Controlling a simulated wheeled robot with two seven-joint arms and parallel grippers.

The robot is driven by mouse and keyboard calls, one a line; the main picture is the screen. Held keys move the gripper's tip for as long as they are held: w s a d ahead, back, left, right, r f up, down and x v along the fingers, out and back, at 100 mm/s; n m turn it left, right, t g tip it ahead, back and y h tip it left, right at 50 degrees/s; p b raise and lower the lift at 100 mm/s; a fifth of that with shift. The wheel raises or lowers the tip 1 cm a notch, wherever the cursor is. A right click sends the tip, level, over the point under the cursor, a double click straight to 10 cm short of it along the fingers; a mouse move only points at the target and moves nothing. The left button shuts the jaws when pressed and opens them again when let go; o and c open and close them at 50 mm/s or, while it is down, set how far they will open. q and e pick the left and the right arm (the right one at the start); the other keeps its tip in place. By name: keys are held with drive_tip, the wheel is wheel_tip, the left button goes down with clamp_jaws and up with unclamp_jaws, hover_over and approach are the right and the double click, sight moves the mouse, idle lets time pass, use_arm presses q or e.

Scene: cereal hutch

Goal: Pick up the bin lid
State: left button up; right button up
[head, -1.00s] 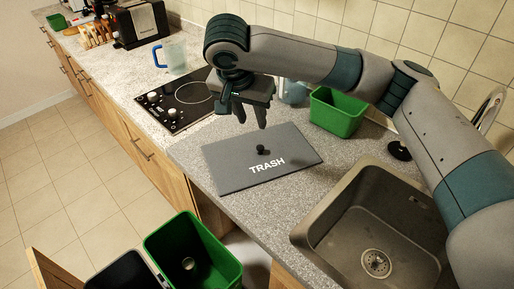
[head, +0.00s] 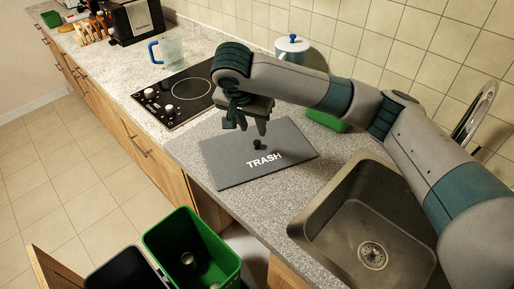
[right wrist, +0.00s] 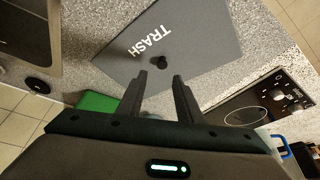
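The bin lid is a flat grey panel (head: 225,172) marked TRASH with a small black knob (head: 257,144) on top. It lies on the counter between the hob and the sink. It also shows in the right wrist view (right wrist: 190,38), with its knob (right wrist: 158,62) just beyond the fingertips. My right gripper (head: 247,131) hangs above the far edge of the lid, close to the knob. Its two fingers (right wrist: 162,75) are apart with nothing between them. My left gripper is not in view.
A green bin (head: 212,240) stands in the pulled-out drawer below, beside a dark bin (head: 122,272). The sink (head: 312,228) is at the right. A green container (head: 325,121) is partly hidden behind my right arm. The hob (head: 178,96), a clear jug (head: 172,52) and a white pot (head: 291,48) stand further back.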

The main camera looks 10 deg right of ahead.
sight(256, 142)
drive_tip(key=p+x, duration=0.1)
drive_tip(key=x, duration=0.3)
drive_tip(key=shift+d, duration=0.1)
drive_tip(key=shift+w+f, duration=0.25)
drive_tip(key=shift+f, duration=0.3)
drive_tip(key=shift+d, duration=0.1)
drive_tip(key=shift+w+f+p, duration=0.15)
drive_tip(key=shift+f+p, duration=0.2)
drive_tip(key=shift+p, duration=0.2)
drive_tip(key=p+x, duration=0.1)
drive_tip(key=x, duration=0.2)
drive_tip(key=shift+w, duration=0.1)
drive_tip(key=shift+w+f+p, duration=0.2)
drive_tip(key=shift+f+p, duration=0.1)
drive_tip(key=shift+f, duration=0.4)
clamp_jaws()
